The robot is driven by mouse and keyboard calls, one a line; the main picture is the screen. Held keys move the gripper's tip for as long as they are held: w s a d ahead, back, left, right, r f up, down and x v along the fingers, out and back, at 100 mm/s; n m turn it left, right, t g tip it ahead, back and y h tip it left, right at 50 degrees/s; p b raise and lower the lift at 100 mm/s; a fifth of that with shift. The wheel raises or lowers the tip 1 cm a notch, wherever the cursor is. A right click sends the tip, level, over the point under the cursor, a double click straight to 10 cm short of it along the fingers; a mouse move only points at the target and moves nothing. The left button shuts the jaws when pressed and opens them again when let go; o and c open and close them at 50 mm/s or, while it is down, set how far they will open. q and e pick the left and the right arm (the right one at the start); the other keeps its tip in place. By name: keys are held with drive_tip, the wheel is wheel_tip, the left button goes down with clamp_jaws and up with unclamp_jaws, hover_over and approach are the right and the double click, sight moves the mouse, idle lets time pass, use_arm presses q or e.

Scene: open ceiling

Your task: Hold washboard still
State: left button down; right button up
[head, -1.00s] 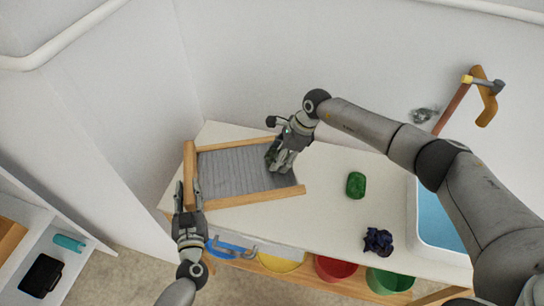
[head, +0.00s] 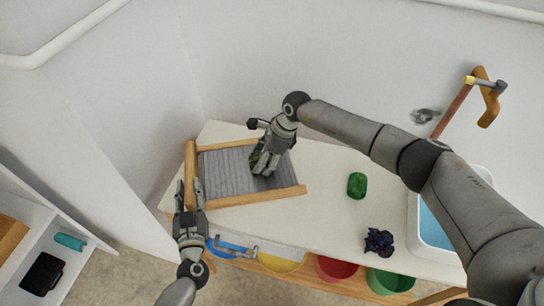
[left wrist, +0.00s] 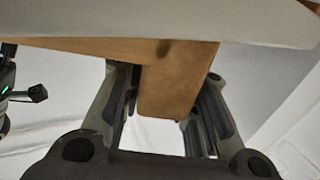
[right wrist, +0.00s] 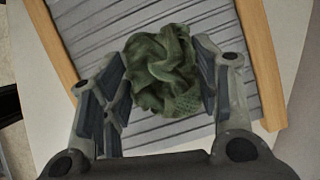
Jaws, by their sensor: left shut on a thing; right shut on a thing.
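The washboard (head: 225,168), a grey ribbed sheet in a wooden frame, lies on the white counter at its left end. My left gripper (head: 189,193) is shut on the near end of the frame's left wooden bar; that bar end (left wrist: 172,92) shows between its fingers in the left wrist view. My right gripper (head: 262,166) is over the ribbed face, shut on a crumpled green cloth (right wrist: 163,72). The cloth lies against the ribs in the right wrist view and is mostly hidden by the gripper in the head view.
A blue-filled basin (head: 440,230) is at the far right. Coloured bins, such as a red one (head: 337,268), stand below. A wall rises behind.

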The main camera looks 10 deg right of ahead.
sight(284, 161)
drive_tip(key=d, duration=0.7)
drive_tip(key=shift+w+d+f, duration=0.15)
drive_tip(key=shift+w+d, duration=0.1)
drive_tip(key=shift+s+a, duration=0.2)
drive_tip(key=shift+a, duration=3.05)
drive_tip(key=shift+w+d, duration=0.2)
drive_tip(key=shift+d, duration=2.85)
drive_tip(key=shift+s+a, duration=0.1)
drive_tip(key=shift+a, duration=2)
drive_tip(key=shift+s+a, duration=0.15)
drive_tip(key=shift+a, duration=1.3)
drive_tip(key=shift+w+d, duration=0.15)
drive_tip(key=shift+d, duration=1.75)
drive_tip(key=shift+w+d, duration=0.1)
drive_tip(key=shift+d, duration=1.8)
drive_tip(key=shift+a+r, duration=0.1)
drive_tip(key=shift+r, duration=0.7)
wheel_tip(284, 161, up, 6)
drive_tip(key=shift+r, duration=0.25)
drive_tip(key=shift+a+f, duration=0.1)
drive_tip(key=shift+f, duration=0.05)
